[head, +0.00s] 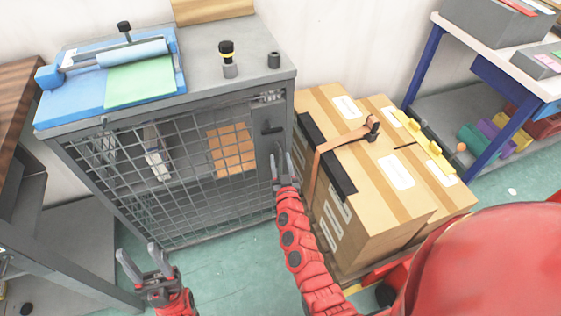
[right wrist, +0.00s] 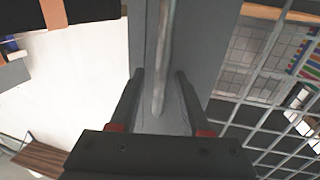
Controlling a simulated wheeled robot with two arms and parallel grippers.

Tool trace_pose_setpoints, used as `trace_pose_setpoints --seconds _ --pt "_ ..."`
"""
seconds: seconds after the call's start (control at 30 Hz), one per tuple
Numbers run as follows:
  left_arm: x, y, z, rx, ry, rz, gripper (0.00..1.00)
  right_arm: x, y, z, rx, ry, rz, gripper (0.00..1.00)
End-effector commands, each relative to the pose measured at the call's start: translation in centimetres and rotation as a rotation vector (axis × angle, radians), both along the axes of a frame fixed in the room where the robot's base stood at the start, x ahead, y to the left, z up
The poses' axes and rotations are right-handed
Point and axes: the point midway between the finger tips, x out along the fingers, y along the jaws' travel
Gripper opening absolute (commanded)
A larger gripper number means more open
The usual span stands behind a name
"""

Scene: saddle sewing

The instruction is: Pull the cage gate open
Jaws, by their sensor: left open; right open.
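The cage gate (head: 165,185) is a grey wire-mesh door on the front of a grey cabinet, and it looks closed. A dark latch (head: 271,128) sits on its right edge. My right gripper (head: 280,160) is at the gate's right edge, below the latch. In the right wrist view its two fingers stand apart, with a grey vertical bar handle (right wrist: 164,75) between them. Whether the fingers touch the bar cannot be told. My left gripper (head: 140,258) is open and empty, low in front of the gate's left part.
Cardboard boxes (head: 370,170) with a black strip stand close right of the cabinet. The cabinet top (head: 200,85) holds a blue board with a roller and small knobs. A wooden-topped table (head: 18,100) is at the left. The green floor (head: 225,265) before the gate is partly clear.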

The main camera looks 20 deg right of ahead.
Motion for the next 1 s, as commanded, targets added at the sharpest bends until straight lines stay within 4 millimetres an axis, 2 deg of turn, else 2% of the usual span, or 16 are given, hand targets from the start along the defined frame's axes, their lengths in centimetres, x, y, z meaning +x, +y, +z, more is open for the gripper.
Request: trace_pose_setpoints --seconds 0.13,0.4,1.0 --pt "-0.01 0.00 0.01 0.000 0.000 0.000 0.50 -0.03 0.01 -0.02 0.000 0.000 0.000 0.47" --pt "-0.01 0.00 0.01 0.000 0.000 0.000 0.50 -0.05 0.02 -0.03 0.001 0.001 0.000 0.00" --pt "0.00 0.00 0.01 0.000 0.000 0.000 0.50 -0.06 0.02 -0.05 0.001 0.001 0.000 0.00"
